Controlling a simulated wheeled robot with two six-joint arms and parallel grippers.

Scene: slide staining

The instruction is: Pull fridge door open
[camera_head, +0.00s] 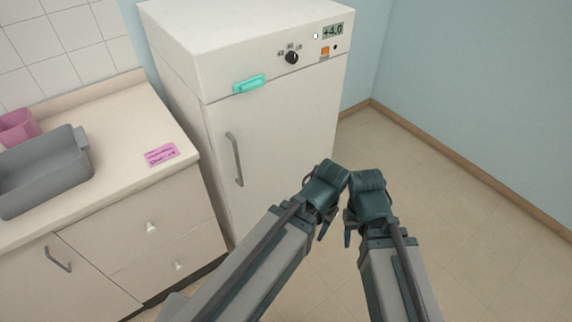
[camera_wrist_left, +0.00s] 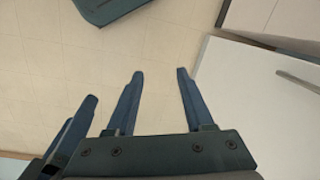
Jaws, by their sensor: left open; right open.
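The white fridge (camera_head: 205,27) stands against the back wall in the head view. Its door (camera_head: 275,140) looks shut, with a grey vertical bar handle (camera_head: 234,160) near the door's left edge. In the left wrist view the door (camera_wrist_left: 255,100) and part of its handle (camera_wrist_left: 297,82) show at the right. My left gripper (camera_head: 328,222) is in front of the fridge's lower right side, apart from the handle. In its wrist view the left gripper (camera_wrist_left: 160,72) is open and empty. My right gripper (camera_head: 353,232) is close beside it, open, its fingers partly hidden.
A counter (camera_head: 110,135) with drawers stands left of the fridge. On it are a grey tray (camera_head: 65,185), a pink container (camera_head: 18,127) and a pink label (camera_head: 160,154). A teal piece (camera_head: 248,84) is on the fridge's upper front. The floor (camera_head: 450,200) at right is clear.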

